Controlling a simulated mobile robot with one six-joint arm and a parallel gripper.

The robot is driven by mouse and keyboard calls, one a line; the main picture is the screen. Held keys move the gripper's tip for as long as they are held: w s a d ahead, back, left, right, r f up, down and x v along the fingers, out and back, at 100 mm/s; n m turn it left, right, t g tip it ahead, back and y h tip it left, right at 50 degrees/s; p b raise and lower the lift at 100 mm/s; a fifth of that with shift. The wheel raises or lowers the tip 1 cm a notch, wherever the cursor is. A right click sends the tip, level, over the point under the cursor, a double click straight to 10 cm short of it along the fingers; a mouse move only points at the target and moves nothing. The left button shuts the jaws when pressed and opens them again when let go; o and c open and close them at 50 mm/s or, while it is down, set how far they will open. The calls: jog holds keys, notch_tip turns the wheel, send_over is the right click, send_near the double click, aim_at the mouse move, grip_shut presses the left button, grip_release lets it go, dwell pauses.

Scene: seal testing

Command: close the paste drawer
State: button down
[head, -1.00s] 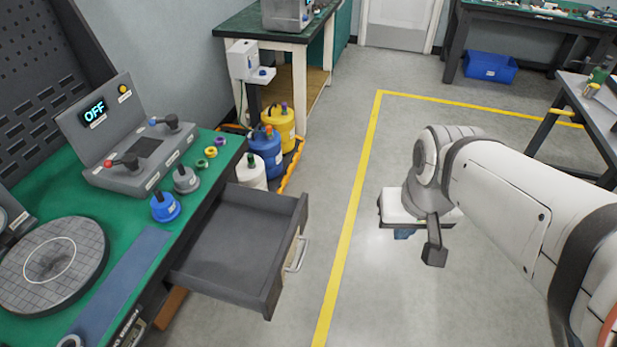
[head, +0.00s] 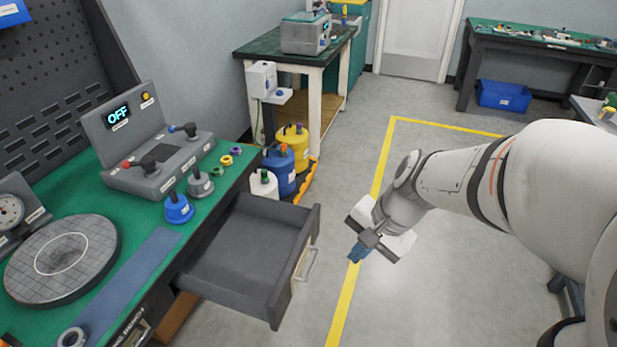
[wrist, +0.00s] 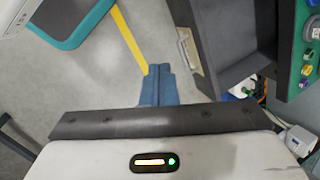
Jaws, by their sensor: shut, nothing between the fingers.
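The paste drawer (head: 247,248) is a dark grey, empty drawer pulled out from under the green-topped bench. A pale handle (head: 305,263) is on its front panel, which faces right. My gripper (head: 355,254) is to the right of the drawer front, apart from it, above the floor near the yellow line. Its blue fingers are shut together with nothing between them. In the wrist view the blue fingers (wrist: 158,86) show at the centre, and the drawer front (wrist: 186,64) with its handle stands to their right, with a gap between.
The bench (head: 165,228) carries a control box (head: 150,150) reading OFF, a round plate (head: 62,256) and several small knobbed parts. Blue, yellow and white containers (head: 285,170) stand on the floor behind the drawer. Floor right of the drawer is clear.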

jog(key=w+a+f+m+y+b, duration=0.2)
jog(key=w+f+m+b, duration=0.1)
jog(key=w+f+m, duration=0.4)
jog(key=m+t+y+b, duration=0.2)
jog(key=m+y+b, duration=0.1)
jog(key=m, duration=0.4)
send_near(300, 261)
jog(key=shift+m+h, duration=0.3)
jog(key=b+x, duration=0.2)
jog(key=x, duration=0.3)
jog(key=shift+a+f, duration=0.15)
jog(key=shift+f, duration=0.1)
jog(key=shift+w+a+f, duration=0.1)
jog(key=shift+a+f, duration=0.15)
jog(key=shift+a, duration=0.05)
jog(key=shift+w, duration=0.1)
